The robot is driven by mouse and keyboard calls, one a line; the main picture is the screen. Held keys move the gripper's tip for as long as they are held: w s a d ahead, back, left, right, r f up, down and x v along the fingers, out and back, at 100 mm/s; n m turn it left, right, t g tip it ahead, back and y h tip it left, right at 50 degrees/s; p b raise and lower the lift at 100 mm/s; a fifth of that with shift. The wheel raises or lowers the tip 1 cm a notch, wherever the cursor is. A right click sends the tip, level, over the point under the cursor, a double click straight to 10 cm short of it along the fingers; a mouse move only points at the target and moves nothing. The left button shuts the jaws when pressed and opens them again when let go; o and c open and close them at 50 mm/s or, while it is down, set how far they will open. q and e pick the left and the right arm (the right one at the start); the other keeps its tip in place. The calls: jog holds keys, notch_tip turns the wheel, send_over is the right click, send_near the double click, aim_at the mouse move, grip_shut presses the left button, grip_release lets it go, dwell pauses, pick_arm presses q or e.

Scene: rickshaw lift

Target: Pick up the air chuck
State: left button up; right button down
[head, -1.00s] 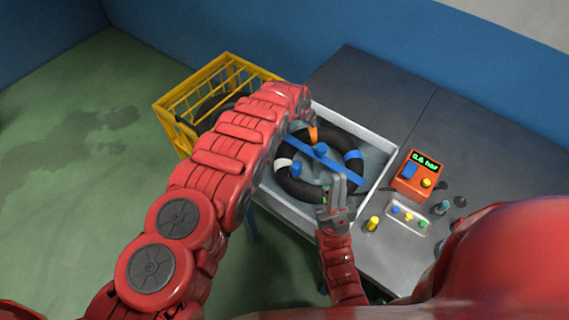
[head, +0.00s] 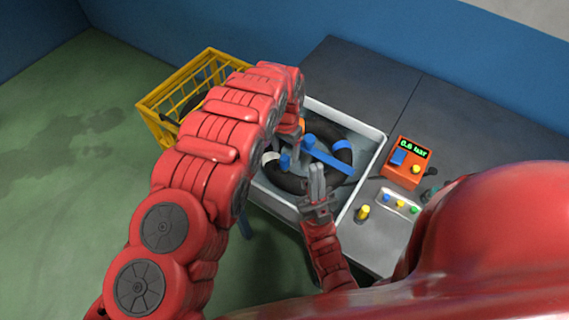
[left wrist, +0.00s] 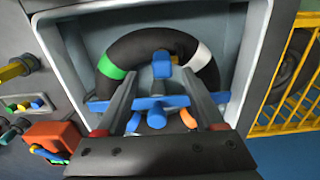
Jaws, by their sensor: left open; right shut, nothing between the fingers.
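A black tyre ring (head: 290,183) with blue, white and green bands lies in a pale tray (head: 372,165). A blue bar (head: 330,160) with upright blue knobs crosses it. My right gripper (head: 317,178) is shut and empty over the tray's near edge.
An orange gauge box (head: 402,165) reading about 0.6 bar stands right of the tray, with a small panel of coloured knobs (head: 400,203) and a yellow knob (head: 363,212). A yellow crate (head: 160,118) is at the left. The grey bench top (head: 365,75) behind is clear.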

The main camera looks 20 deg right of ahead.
aim_at(284, 164)
pick_arm(q)
notch_tip(284, 164, down, 3)
jog(key=shift+r, duration=0.1)
jog(key=f, duration=0.1)
jog(key=f+b, duration=0.1)
jog(key=f, duration=0.1)
jog(key=f+b, duration=0.1)
jog(key=shift+a+f, duration=0.25)
jog(key=shift+f, duration=0.15)
jog(key=shift+w, duration=0.1)
jog(key=shift+r, duration=0.1)
grip_shut()
